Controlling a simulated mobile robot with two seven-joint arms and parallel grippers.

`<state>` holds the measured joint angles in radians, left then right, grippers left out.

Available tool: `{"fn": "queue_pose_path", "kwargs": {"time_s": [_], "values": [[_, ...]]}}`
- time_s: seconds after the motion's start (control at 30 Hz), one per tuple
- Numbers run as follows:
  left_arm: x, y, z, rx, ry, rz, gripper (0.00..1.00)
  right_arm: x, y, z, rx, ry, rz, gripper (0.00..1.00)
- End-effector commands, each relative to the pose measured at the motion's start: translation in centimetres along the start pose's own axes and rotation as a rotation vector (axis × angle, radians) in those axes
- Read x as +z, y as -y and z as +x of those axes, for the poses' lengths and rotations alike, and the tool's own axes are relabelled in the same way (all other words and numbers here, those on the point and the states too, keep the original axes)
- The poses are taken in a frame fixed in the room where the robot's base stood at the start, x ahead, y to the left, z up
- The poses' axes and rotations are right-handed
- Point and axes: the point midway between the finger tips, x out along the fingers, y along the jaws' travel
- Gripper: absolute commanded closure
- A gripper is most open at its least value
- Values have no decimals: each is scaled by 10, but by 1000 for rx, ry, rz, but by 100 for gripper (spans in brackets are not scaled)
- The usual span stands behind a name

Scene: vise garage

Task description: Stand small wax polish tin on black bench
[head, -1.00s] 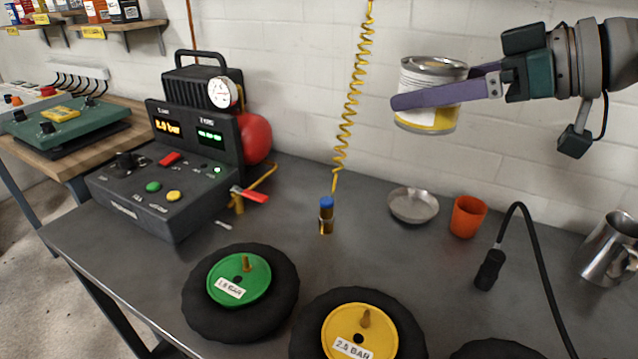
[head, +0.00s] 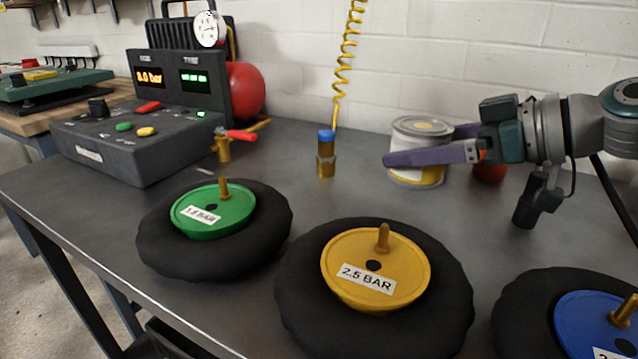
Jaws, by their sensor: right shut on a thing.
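The wax polish tin (head: 418,175), a round white and yellow can with a metal lid, is upright at the back right of the dark bench (head: 300,205). My right gripper (head: 415,152) reaches in from the right, with its purple fingers on either side of the tin, shut on it. The near finger crosses the front of the tin, and the far finger is mostly hidden behind it. The tin's base is at or very close to the bench top; I cannot tell if it touches. My left gripper is not in view.
A brass and blue air fitting (head: 326,155) stands left of the tin. Green (head: 212,212), yellow (head: 375,270) and blue (head: 590,325) wheels lie in front. A control box (head: 140,135) sits at left.

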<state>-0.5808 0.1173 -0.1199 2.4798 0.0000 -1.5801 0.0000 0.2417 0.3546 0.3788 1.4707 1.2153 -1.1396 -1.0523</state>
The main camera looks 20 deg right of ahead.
Motion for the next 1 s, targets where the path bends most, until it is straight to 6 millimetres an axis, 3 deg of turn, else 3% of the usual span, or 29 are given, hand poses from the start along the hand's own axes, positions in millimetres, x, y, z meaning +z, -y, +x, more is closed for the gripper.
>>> {"fn": "queue_pose_path", "kwargs": {"time_s": [0.17,0.4,0.8,0.83,0.9,1.0], "values": [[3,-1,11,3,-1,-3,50,12,0,5,1,-3,0,87],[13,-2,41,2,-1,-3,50,47,0,20,1,-4,1,87],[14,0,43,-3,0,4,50,50,0,21,1,-2,-1,87],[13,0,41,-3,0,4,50,49,0,20,0,0,0,6],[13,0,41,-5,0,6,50,49,0,20,0,0,0,0],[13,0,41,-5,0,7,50,49,0,20,0,0,0,0]]}}
